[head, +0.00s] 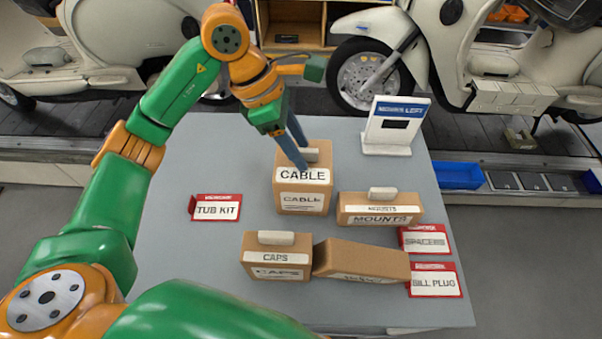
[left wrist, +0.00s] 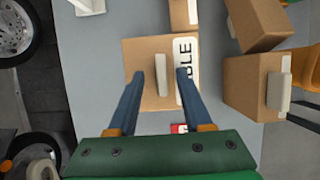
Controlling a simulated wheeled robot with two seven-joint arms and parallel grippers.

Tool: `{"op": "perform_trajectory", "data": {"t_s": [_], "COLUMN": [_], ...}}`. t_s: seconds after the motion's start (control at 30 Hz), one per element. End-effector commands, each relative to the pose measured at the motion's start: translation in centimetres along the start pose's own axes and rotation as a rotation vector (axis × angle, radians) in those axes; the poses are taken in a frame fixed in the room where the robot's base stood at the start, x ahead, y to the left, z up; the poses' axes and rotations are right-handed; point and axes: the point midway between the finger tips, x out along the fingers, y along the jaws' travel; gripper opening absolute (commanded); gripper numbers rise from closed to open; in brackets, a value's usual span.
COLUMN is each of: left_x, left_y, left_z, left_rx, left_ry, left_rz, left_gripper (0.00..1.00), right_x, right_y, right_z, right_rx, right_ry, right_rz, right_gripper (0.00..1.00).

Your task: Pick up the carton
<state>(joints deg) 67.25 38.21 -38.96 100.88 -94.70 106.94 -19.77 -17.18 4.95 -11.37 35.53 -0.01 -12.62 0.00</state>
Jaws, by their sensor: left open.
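The brown CABLE carton (head: 303,203) stands upright on the grey table, with a pale grip block (head: 312,155) on its top. My left gripper (head: 304,158) reaches down to the top of this carton, pointing down. In the left wrist view the CABLE carton (left wrist: 150,103) lies below the open fingers (left wrist: 160,74). Its grip block (left wrist: 162,76) shows between them, with a gap visible on each side. How far the fingertips reach down beside the block is hard to tell. My right gripper is not in view.
The MOUNTS carton (head: 379,208) is at right, the CAPS carton (head: 277,256) in front. A tilted carton (head: 360,262) leans against or beside CAPS. Red labels TUB KIT (head: 215,208), SPACERS (head: 425,241) and another (head: 434,281) stand nearby. A white sign (head: 396,127) stands behind.

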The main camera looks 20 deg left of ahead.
Motion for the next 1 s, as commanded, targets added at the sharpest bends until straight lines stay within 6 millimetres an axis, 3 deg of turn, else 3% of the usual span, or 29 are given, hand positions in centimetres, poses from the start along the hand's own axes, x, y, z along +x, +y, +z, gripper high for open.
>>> {"op": "perform_trajectory", "data": {"t_s": [0.03,0.2,1.0], "left_x": [0.01,0.00,-0.01], "left_y": [-0.01,-0.01,-0.02], "left_z": [0.00,0.00,0.00], "left_rx": [0.000,0.000,-0.001], "left_ry": [0.000,0.000,0.000], "left_rz": [0.000,-0.001,-0.001], "left_gripper": [0.42,0.00,0.00], "right_x": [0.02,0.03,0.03], "right_y": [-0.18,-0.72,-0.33], "right_z": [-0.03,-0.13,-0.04], "right_rx": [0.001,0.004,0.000], "right_ry": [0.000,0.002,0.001], "right_rz": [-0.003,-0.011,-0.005], "right_gripper": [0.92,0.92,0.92]}}
